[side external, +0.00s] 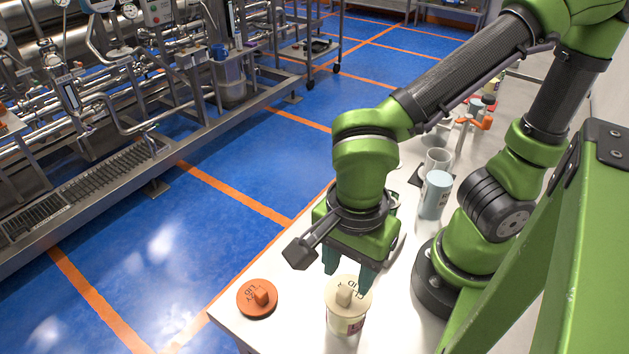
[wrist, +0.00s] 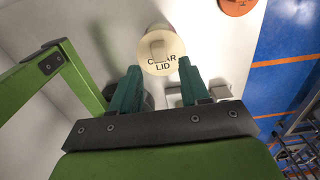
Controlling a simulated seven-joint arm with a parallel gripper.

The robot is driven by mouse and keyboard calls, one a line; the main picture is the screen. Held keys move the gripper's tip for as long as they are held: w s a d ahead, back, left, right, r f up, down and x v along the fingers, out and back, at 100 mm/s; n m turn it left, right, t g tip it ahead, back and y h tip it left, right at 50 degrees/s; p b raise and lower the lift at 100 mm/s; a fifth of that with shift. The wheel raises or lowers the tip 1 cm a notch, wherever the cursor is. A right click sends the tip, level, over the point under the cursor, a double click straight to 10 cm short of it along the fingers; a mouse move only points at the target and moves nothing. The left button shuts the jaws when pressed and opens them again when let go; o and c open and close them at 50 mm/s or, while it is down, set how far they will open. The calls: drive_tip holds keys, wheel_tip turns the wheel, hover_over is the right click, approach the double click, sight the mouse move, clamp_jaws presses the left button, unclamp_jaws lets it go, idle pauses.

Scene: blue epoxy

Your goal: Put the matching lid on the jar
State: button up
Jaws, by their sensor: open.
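A cream lid (side external: 345,295) with a block-shaped knob sits on top of a jar (side external: 346,325) with a pale body and a pinkish label, near the front edge of the table. It looks level there. In the wrist view the cream lid (wrist: 158,61) shows "LID" and letters partly hidden by the knob. An orange-red lid (side external: 251,300) with a similar knob lies flat on the table to the left; its edge also shows in the wrist view (wrist: 238,4). My gripper (side external: 348,272) is open just above and behind the cream lid, fingers apart, with nothing between them.
A pale blue cylinder (side external: 434,196) and a clear cup (side external: 437,160) stand farther back on the white table (side external: 229,307). Orange-handled fittings (side external: 482,122) are behind them. Steel piping equipment (side external: 100,110) stands across the blue floor. The table around the orange-red lid is clear.

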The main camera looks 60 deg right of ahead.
sight(347, 287)
wheel_tip(347, 287, up, 8)
drive_tip(key=r, duration=0.1)
drive_tip(key=w+d+n+t+y, duration=0.1)
drive_tip(key=w+d+n+t, duration=0.2)
drive_tip(key=w+d+n, duration=0.2)
drive_tip(key=w+d+r+n+t+y, duration=0.1)
drive_tip(key=w+d+n+t, duration=0.3)
drive_tip(key=d+n, duration=0.5)
drive_tip(key=shift+w+d, duration=0.45)
drive_tip(key=shift+d, duration=0.5)
